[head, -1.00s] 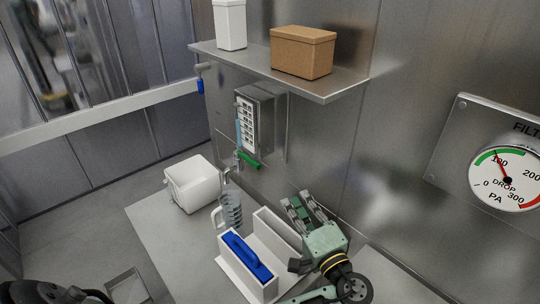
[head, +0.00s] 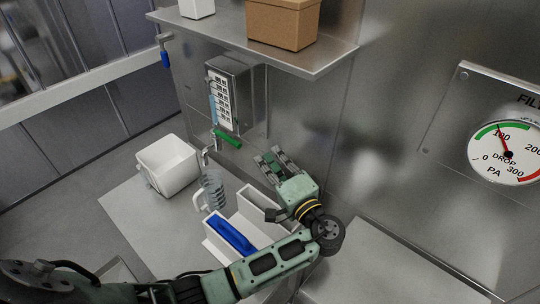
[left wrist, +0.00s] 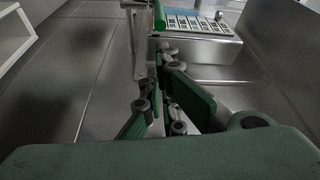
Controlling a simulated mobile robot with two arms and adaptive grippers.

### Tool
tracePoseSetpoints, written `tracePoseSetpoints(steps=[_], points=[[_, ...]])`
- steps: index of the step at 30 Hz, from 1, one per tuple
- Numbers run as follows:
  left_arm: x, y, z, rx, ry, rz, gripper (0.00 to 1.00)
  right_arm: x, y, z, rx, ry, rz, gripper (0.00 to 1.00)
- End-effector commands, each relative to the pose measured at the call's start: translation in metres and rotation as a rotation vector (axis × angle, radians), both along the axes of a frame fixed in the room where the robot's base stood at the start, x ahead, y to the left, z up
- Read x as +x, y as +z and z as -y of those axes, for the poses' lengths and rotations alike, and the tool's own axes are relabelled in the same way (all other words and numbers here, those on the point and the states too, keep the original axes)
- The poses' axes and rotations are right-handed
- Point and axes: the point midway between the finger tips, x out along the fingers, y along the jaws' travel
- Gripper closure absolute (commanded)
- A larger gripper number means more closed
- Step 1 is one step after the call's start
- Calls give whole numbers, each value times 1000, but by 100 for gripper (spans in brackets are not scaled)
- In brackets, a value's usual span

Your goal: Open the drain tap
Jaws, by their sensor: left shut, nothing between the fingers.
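A tap with a green handle (head: 227,138) sits on the wall pipe, below and beside a metal box with a white label panel (head: 228,95). The green handle also shows at the top of the left wrist view (left wrist: 159,16). A second tap with a blue handle (head: 165,57) is at the upper left, under the shelf's end. My left gripper (head: 271,159) is shut and empty, in front of the wall to the right of and below the green handle, apart from it. Its closed fingers also show in the left wrist view (left wrist: 165,92). My right gripper is not in view.
A white bin (head: 168,165), a clear jug (head: 212,188) and a white holder with a blue item (head: 230,236) stand on the metal bench (head: 150,230). A shelf (head: 315,62) with a brown box (head: 284,24) overhangs. A pressure gauge (head: 505,153) is on the right wall.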

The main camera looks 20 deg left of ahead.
Motion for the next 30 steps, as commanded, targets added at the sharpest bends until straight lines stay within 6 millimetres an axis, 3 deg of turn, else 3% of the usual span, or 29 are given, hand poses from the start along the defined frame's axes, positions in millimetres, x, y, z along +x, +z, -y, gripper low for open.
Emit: tracePoseSetpoints(steps=[6, 12, 30], points=[[26, 7, -33, 5, 2, -1, 100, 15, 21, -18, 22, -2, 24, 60], [41, 6, -52, 1, 0, -2, 100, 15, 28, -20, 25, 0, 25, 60], [46, 4, -58, 0, -13, -1, 100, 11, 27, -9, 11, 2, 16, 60]])
